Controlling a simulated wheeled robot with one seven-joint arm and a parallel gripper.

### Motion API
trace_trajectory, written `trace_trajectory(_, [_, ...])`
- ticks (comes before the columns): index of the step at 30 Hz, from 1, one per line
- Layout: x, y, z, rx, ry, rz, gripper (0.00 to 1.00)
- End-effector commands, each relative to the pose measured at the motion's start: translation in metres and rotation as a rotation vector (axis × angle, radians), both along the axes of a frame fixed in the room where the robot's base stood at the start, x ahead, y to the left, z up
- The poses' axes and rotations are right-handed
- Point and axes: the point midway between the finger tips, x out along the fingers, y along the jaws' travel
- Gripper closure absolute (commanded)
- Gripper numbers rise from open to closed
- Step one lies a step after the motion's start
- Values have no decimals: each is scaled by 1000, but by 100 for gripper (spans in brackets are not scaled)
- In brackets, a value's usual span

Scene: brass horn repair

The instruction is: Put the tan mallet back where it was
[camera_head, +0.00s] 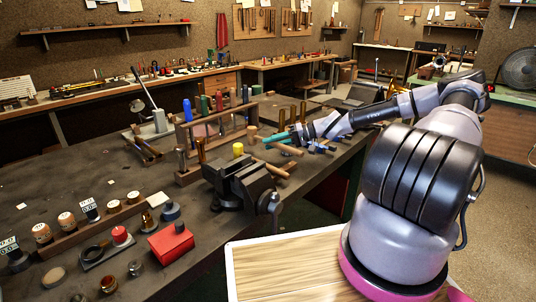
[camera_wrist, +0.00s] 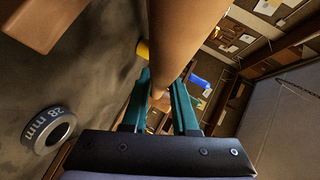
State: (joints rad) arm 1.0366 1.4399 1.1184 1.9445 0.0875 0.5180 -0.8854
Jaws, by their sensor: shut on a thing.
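My gripper (camera_head: 277,137), with teal fingers, is above the bench to the right of the wooden rack and beyond the vise. In the wrist view my gripper (camera_wrist: 160,98) is shut on the tan mallet (camera_wrist: 182,35), a thick tan cylinder that runs up from between the fingers. Its far end is partly hidden by the fingers. In the head view a tan wooden piece (camera_head: 285,148) shows just below the fingers; it looks like part of the mallet. The wooden rack (camera_head: 192,177) holds several upright tools with blue, green, red and dark handles.
A dark vise (camera_head: 240,185) stands at the bench edge, close to my gripper. A yellow cylinder (camera_head: 238,149) is beside it and also shows in the wrist view (camera_wrist: 143,49). A grey ring marked 28 mm (camera_wrist: 48,130) lies on the bench. The bench's left part has bare room.

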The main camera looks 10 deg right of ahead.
Motion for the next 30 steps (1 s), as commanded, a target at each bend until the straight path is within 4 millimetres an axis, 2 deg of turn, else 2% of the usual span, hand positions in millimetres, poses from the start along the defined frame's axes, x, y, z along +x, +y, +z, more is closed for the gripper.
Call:
trace_trajectory(5, [0,0,-14,1,1,0,100])
trace_trajectory(12, [0,1,-45,1,0,-1,100])
trace_trajectory(18, [0,0,-46,0,0,-1,100])
trace_trajectory(19, [0,0,-47,-1,0,-1,65])
trace_trajectory(20, [0,0,-47,-1,0,-1,60])
trace_trajectory(30, [0,-2,-46,0,-1,-2,60])
